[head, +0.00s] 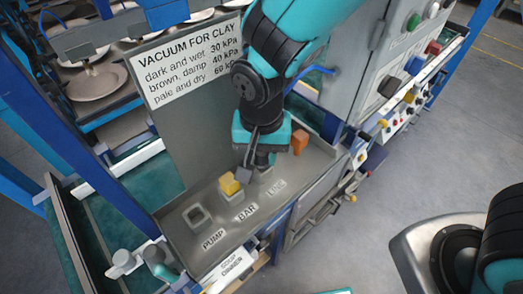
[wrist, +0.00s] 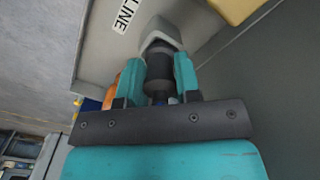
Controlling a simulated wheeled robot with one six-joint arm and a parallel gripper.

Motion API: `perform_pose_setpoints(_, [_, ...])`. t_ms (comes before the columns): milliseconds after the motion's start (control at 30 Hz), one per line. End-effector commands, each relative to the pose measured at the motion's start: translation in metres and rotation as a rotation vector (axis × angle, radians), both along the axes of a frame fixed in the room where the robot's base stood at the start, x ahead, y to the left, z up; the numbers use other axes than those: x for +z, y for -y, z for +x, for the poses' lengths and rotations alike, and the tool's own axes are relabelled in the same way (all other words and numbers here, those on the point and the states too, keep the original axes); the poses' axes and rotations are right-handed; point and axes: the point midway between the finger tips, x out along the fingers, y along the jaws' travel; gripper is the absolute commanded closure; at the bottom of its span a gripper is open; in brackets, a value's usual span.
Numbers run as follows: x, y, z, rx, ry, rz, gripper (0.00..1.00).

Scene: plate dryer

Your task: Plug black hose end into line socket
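The black hose end (wrist: 159,74) is a dark cylinder between the two teal fingers of my gripper (wrist: 160,80) in the wrist view. The fingers touch it on both sides. Its far end meets the grey line socket (wrist: 163,34), beside the LINE label (wrist: 125,14); how deep it sits I cannot tell. In the head view my gripper (head: 259,160) points down over the line socket (head: 265,176), and mostly hides the hose end.
A yellow piece (head: 229,184) sits in the BAR socket. The PUMP socket (head: 198,216) is empty. A grey panel with the vacuum sign (head: 188,62) rises behind, and a grey cabinet (head: 350,65) stands at the right.

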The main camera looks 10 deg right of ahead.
Motion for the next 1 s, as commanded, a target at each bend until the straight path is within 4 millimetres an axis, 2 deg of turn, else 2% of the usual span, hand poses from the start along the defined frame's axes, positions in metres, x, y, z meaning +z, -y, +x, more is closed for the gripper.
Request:
perform_pose_setpoints(33, [0.0, 0.0, 0.0, 0.0, 0.0, 0.0, 0.58])
perform_pose_setpoints(100, [0.0, 0.0, 0.0, 0.0, 0.0, 0.0, 0.42])
perform_pose_setpoints(133, [0.0, 0.0, 0.0, 0.0, 0.0, 0.0, 0.4])
perform_pose_setpoints(400, [0.001, 0.0, 0.0, 0.0, 0.0, 0.0, 0.4])
perform_pose_setpoints(533, [0.011, -0.001, 0.001, 0.0, 0.004, 0.003, 0.4])
perform_pose_setpoints(667, [0.035, -0.001, 0.001, 0.0, 0.006, 0.005, 0.4])
perform_pose_setpoints(1000, [0.122, 0.0, 0.001, 0.0, 0.006, 0.006, 0.4])
